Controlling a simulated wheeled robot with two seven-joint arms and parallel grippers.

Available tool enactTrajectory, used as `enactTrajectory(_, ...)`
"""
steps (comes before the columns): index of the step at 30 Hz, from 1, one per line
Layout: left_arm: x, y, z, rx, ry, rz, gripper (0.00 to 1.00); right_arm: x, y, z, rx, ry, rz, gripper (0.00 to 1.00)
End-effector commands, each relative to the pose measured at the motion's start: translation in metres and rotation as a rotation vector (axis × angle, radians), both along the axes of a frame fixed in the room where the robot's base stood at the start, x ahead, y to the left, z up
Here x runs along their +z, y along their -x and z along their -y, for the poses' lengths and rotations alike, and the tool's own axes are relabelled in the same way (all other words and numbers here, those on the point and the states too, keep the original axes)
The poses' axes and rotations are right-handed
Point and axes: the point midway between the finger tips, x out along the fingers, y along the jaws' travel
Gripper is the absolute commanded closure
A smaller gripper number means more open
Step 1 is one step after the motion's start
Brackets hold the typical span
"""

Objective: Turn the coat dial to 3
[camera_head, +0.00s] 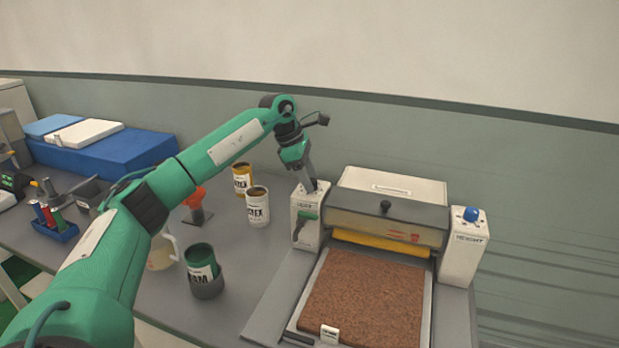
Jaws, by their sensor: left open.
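The coating machine (388,205) stands at the right of the table, with a white post on each side. My left gripper (310,184) points down at the top of the left post (306,215), and its fingers hide most of what is there, so I cannot make out a dial or its setting. The left gripper is open; I cannot tell whether it touches anything. The small label on this post is too blurred to read. My right gripper is out of view.
The right post (463,250) is labelled HEIGHT and bears a blue knob (471,214). A brown sheet (365,298) lies on the machine's bed. Labelled cans (257,208), a green can (201,262) and a beige mug (161,253) stand left. Blue blocks (110,150) lie behind.

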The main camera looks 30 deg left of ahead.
Motion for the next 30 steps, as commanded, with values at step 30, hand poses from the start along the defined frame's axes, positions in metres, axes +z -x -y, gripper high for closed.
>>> enactTrajectory(30, 0.123, 0.026, -0.044, 0.0, 0.001, 0.001, 0.48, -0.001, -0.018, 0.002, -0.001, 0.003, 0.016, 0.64)
